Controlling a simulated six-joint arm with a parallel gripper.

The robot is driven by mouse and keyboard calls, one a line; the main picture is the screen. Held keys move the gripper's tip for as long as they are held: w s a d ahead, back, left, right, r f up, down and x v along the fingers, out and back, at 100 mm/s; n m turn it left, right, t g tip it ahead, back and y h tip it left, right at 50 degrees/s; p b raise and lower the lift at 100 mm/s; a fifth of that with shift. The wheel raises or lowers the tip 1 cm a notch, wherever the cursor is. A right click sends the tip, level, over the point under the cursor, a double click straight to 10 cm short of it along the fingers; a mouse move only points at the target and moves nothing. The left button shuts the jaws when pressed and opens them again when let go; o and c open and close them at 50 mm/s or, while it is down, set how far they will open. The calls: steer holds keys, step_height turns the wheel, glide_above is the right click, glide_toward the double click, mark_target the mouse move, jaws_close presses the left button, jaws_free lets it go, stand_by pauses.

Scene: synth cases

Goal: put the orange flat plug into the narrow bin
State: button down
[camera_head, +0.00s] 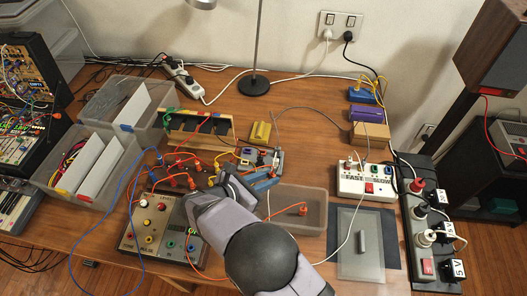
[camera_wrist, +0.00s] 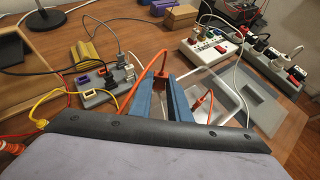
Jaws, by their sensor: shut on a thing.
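My gripper (camera_head: 267,182) is above the table, beside the left end of a clear, shallow bin (camera_head: 318,228). In the wrist view its blue fingers (camera_wrist: 161,84) are shut on an orange plug (camera_wrist: 160,72), whose orange cable runs down to the left. In the head view the held plug cannot be made out clearly. The bin (camera_wrist: 232,119) lies just right of the fingers in the wrist view. Another orange plug (camera_head: 302,210) lies inside this bin and also shows in the wrist view (camera_wrist: 207,97).
A grey socket block (camera_wrist: 98,98) with plugs and a yellow block (camera_head: 260,132) stand behind the gripper. A white power strip (camera_head: 352,187) and grey tray (camera_head: 350,262) stand right. A control box (camera_head: 140,240) with cables stands left. Loose cables cross the table.

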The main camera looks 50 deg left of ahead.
steer(key=shift+m+h, duration=0.6)
steer(key=d, duration=0.1)
steer(key=s+d+r+p, duration=0.1)
steer(key=s+d+r, duration=0.1)
steer(key=d, duration=0.1)
steer(key=shift+d+r, duration=0.1)
steer(key=shift+f+b, duration=1.6)
steer(key=shift+f, duration=0.85)
steer(key=c, duration=1.6)
jaws_free()
